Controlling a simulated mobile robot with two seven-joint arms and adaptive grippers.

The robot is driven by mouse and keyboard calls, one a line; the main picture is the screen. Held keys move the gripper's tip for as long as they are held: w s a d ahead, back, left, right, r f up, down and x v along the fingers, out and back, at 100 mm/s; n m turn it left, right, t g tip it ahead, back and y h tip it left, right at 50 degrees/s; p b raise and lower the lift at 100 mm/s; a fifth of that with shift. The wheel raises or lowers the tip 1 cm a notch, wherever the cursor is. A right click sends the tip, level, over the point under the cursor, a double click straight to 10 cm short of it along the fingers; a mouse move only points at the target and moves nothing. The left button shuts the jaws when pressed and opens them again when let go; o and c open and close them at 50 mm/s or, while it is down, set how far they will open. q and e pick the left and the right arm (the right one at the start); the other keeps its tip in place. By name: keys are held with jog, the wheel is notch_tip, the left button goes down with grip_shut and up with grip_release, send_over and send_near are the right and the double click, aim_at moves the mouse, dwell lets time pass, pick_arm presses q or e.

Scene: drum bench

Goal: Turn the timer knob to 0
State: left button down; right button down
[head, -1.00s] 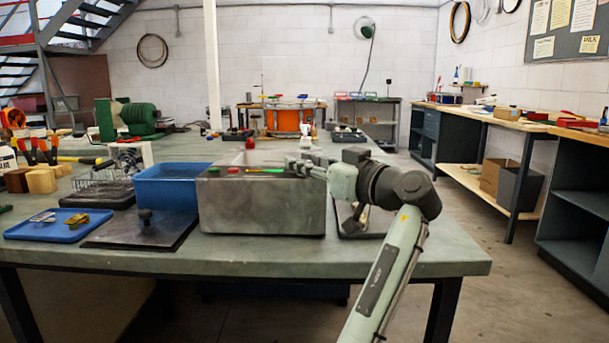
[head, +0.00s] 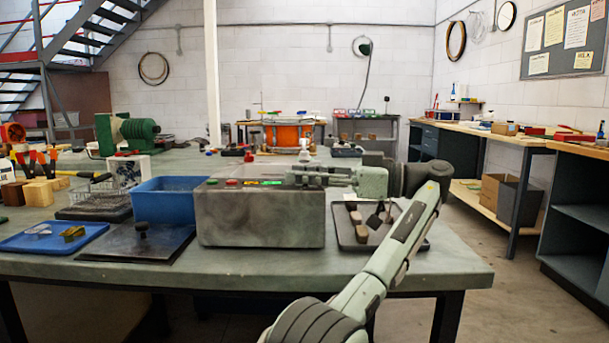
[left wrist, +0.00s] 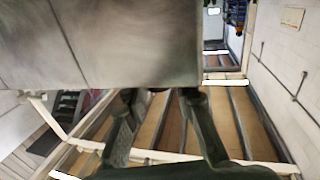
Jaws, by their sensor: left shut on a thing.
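The grey metal box (head: 262,222) stands near the front edge of the bench. My right gripper is out of view.
A blue bin (head: 170,205) is left of the box. A dark plate with a black knob (head: 142,230) and a blue tray (head: 50,238) lie further left. A dark tray (head: 345,240) with small items lies right of the box under my arm.

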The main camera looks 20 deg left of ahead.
pick_arm(q)
jog(key=shift+a, duration=0.1)
dwell(0.4)
jog(key=c, duration=1.2)
grip_release()
notch_tip(320, 180, up, 10)
